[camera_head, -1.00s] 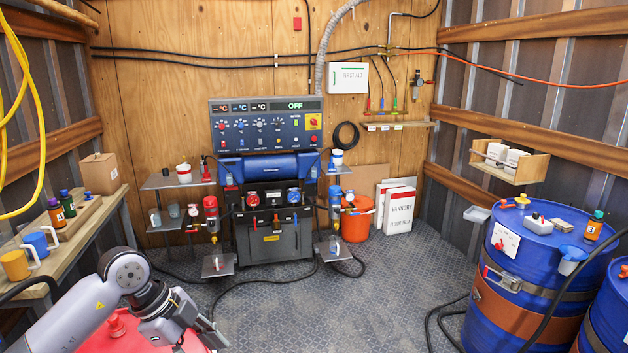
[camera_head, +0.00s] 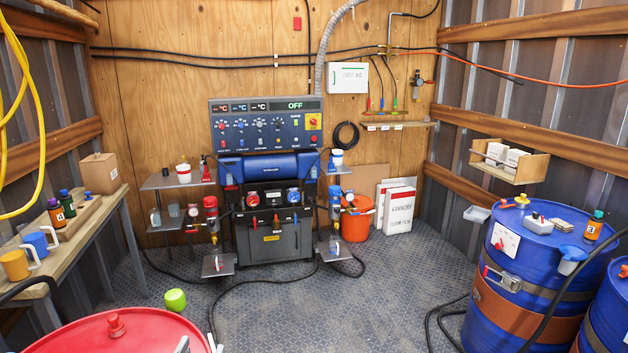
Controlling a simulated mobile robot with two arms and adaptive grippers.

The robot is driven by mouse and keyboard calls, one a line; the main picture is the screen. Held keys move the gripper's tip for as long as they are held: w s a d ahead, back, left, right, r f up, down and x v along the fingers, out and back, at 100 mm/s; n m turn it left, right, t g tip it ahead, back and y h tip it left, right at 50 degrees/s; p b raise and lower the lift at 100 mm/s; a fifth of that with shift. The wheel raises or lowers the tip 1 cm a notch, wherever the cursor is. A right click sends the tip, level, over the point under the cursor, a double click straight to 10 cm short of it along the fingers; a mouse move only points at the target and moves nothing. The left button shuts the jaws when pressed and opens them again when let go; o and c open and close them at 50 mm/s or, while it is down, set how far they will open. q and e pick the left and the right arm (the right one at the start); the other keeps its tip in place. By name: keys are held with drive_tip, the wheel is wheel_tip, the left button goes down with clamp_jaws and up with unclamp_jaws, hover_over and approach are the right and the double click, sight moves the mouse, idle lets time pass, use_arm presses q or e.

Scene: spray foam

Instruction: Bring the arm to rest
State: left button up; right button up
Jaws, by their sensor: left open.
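My left gripper (camera_head: 198,345) shows only as small grey and pale fingertip parts at the bottom edge, at the right side of the red drum (camera_head: 125,333). The fingers are apart, and I see nothing held between them. The rest of the left arm is out of view. My right gripper is not in view.
A lime green cup-like object (camera_head: 175,300) is on the floor behind the red drum. A wooden bench (camera_head: 88,225) with mugs and bottles stands left. The foam machine (camera_head: 270,170) is at the back, blue drums (camera_head: 515,270) at right.

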use_arm(q)
drive_tip(key=s+f+m+g, duration=0.1)
drive_tip(key=s+f+g, duration=0.6)
drive_tip(key=s+f, duration=0.45)
drive_tip(key=s+f+g, duration=0.7)
drive_tip(key=s+f, duration=0.2)
drive_tip(key=s, duration=0.5)
wheel_tip(320, 180, down, 32)
drive_tip(key=s+b, duration=0.2)
drive_tip(key=b, duration=0.4)
drive_tip(key=s+a+f+g+b, duration=0.2)
drive_tip(key=s+a+f+b, duration=0.1)
drive_tip(key=s+f, duration=1.2)
wheel_tip(320, 180, down, 4)
drive_tip(key=shift+s+r+m+b, duration=0.1)
drive_tip(key=shift+s+m+b, duration=0.25)
drive_tip(key=shift+b, duration=0.15)
